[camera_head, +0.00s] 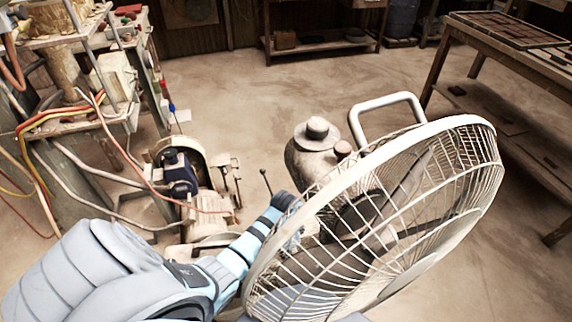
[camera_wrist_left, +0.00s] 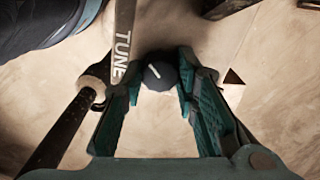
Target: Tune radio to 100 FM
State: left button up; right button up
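In the left wrist view, a round dark knob (camera_wrist_left: 160,75) with a short white pointer mark sits between the fingertips of my left gripper (camera_wrist_left: 161,82). The teal fingers stand apart on either side of it; contact is not clear. A metal bar (camera_wrist_left: 122,45) lettered "TUNE" runs just left of the knob. No radio body or frequency scale can be made out. In the head view, my left arm reaches in from the lower left, and its hand is mostly hidden behind the fan. My right gripper is not in view.
A large white caged fan (camera_head: 375,220) fills the front right of the head view. A motor-driven machine (camera_head: 185,180) and a rack with loose cables (camera_head: 90,90) stand at left. A wooden table (camera_head: 500,35) stands at the back right. Floor (camera_head: 300,85) is clear in the middle.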

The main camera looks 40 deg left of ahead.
pick_arm(q)
grip_shut()
jog(key=shift+r+n+p, duration=0.15)
jog(key=shift+n+p, duration=0.25)
jog(key=shift+p, duration=0.4)
jog(key=shift+r+n+p, duration=0.1)
jog(key=shift+n+p, duration=0.9)
jog(key=shift+p, duration=0.2)
jog(key=shift+n+p, duration=0.9)
jog(key=shift+n, duration=0.2)
jog(key=shift+f+n+p, duration=0.2)
jog(key=shift+n+p, duration=0.35)
jog(key=shift+n, duration=0.35)
jog(key=o, duration=0.8)
grip_release()
